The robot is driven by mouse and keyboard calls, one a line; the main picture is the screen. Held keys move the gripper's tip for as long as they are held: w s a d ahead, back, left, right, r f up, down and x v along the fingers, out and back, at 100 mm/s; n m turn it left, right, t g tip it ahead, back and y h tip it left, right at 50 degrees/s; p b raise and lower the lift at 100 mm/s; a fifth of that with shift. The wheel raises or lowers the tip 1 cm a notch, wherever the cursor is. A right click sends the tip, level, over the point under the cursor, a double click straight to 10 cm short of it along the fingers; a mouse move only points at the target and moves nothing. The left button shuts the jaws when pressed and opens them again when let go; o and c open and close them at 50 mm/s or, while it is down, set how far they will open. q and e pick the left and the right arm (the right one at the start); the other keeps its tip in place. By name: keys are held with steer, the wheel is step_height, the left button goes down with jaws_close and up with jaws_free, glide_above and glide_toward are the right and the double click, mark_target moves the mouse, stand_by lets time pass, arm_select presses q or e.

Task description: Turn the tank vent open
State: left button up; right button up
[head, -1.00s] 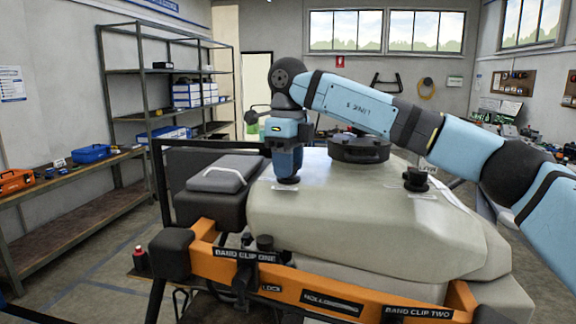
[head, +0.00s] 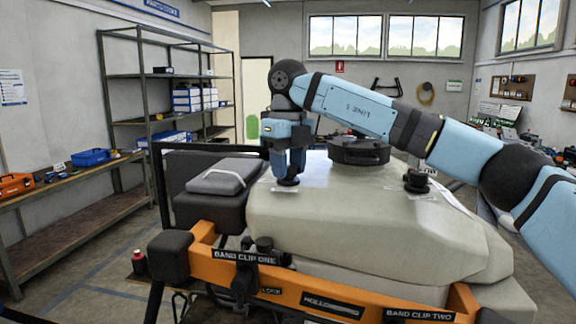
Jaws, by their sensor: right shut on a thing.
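The pale grey tank (head: 360,215) sits in an orange frame. The tank vent (head: 288,182) is a small dark knob on the tank's top, left of the big black cap, with a white label beside it that I cannot read. My right gripper (head: 288,175) points straight down over the vent and is shut on it. The fingers hide most of the knob, so how far it is turned is hard to see. My left gripper is not in view.
A large black cap (head: 359,150) and another dark knob (head: 416,181) stand on the tank top, under and near my right arm. A grey battery-like block (head: 224,176) sits at left. The orange frame (head: 335,298) runs along the front.

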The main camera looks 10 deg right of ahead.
steer(key=shift+f, duration=0.15)
steer(key=o, duration=0.9)
steer(key=shift+o, duration=0.2)
step_height(320, 180, up, 14)
